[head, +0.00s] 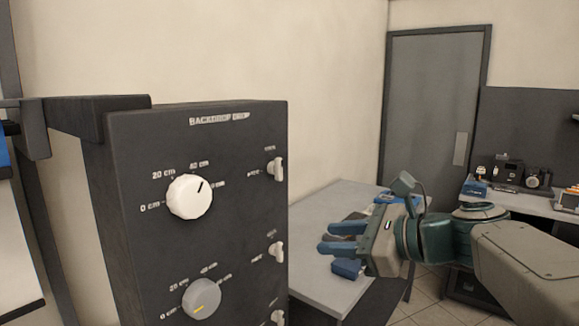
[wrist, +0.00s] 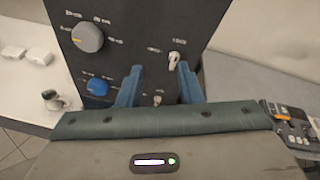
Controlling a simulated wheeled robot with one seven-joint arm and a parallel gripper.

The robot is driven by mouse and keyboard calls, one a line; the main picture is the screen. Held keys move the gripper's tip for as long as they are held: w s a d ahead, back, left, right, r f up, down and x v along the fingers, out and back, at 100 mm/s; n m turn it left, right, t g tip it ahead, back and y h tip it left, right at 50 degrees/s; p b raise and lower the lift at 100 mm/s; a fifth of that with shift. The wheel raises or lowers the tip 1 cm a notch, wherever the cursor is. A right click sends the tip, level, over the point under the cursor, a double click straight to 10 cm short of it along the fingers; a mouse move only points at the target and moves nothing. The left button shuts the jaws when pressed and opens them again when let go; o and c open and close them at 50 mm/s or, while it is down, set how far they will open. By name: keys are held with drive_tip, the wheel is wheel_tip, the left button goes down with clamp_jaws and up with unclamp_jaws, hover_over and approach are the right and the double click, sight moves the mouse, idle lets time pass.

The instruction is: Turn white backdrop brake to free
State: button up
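The backdrop panel (head: 240,220) is a dark upright box on the left in the head view. Its top row has a white knob (head: 190,197) and a small pale lever switch (head: 275,168) to the right, the white backdrop's brake. Labels above and left of this lever are too small to read surely. My gripper (head: 327,238) is right of the panel, apart from it, blue fingers pointing left. In the wrist view my gripper (wrist: 159,84) is open and empty, its fingers spread before the lower panel. The white knob is outside that view.
Below are a grey knob (head: 202,297) with its lever (head: 276,250), and a blue knob (wrist: 97,87) with its lever (wrist: 157,100). A light table (head: 325,285) stands behind my gripper. A grey door (head: 430,110) and a desk with gear (head: 520,200) are farther back.

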sight(282, 164)
wheel_tip(282, 164, up, 9)
drive_tip(key=w+d+m+t+y, duration=0.2)
drive_tip(key=w+m+t, duration=0.1)
drive_tip(key=m, duration=0.1)
drive_tip(key=p+x, duration=0.1)
drive_tip(key=x, duration=0.3)
drive_tip(key=p+x, duration=0.1)
drive_tip(key=x, duration=0.3)
drive_tip(key=p+x, duration=0.2)
drive_tip(key=x, duration=0.3)
drive_tip(key=shift+s+a+r, duration=0.15)
drive_tip(key=shift+r, duration=0.15)
clamp_jaws()
